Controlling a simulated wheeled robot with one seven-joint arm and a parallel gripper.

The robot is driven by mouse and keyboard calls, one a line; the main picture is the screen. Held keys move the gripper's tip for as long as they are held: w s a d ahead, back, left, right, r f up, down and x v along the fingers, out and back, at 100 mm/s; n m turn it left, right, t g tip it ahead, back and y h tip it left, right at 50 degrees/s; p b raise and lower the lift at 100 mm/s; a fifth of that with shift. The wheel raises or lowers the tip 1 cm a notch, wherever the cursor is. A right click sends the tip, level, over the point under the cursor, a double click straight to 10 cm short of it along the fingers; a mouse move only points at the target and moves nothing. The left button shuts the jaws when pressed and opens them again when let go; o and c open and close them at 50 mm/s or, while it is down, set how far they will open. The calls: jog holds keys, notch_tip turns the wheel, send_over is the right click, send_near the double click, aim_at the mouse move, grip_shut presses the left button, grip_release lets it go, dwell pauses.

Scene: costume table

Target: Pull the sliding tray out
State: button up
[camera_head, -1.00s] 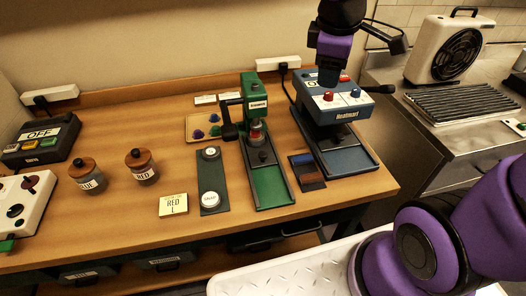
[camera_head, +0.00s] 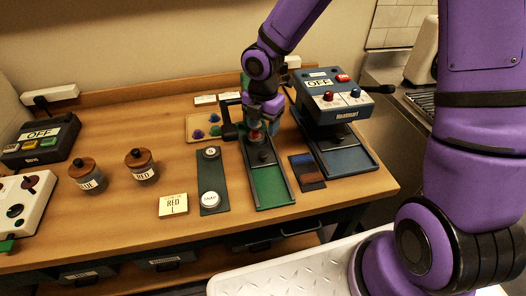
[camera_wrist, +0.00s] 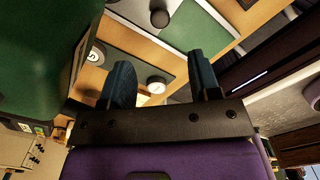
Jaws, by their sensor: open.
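The green press (camera_head: 245,82) stands at the middle back of the table, mostly hidden behind my arm. Its green sliding tray (camera_head: 268,187) lies flat in a dark frame extending toward the table's front edge. A black knob (camera_head: 264,157) sits on the tray; it also shows at the top of the wrist view (camera_wrist: 159,18). My gripper (camera_head: 257,122) is at the front of the press, above and behind the knob. In the wrist view its two dark fingers (camera_wrist: 160,63) are spread apart with nothing between them. The knob is beyond the fingertips.
The blue Heatmart press (camera_head: 338,105) with its own tray (camera_head: 346,160) stands close on the right. A dark panel with a white button (camera_head: 210,199) lies left of the green tray.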

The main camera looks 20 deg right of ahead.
aim_at(263, 154)
notch_tip(263, 154, down, 11)
jog(key=shift+r, duration=0.1)
dwell(0.4)
jog(key=shift+c, duration=0.3)
grip_shut()
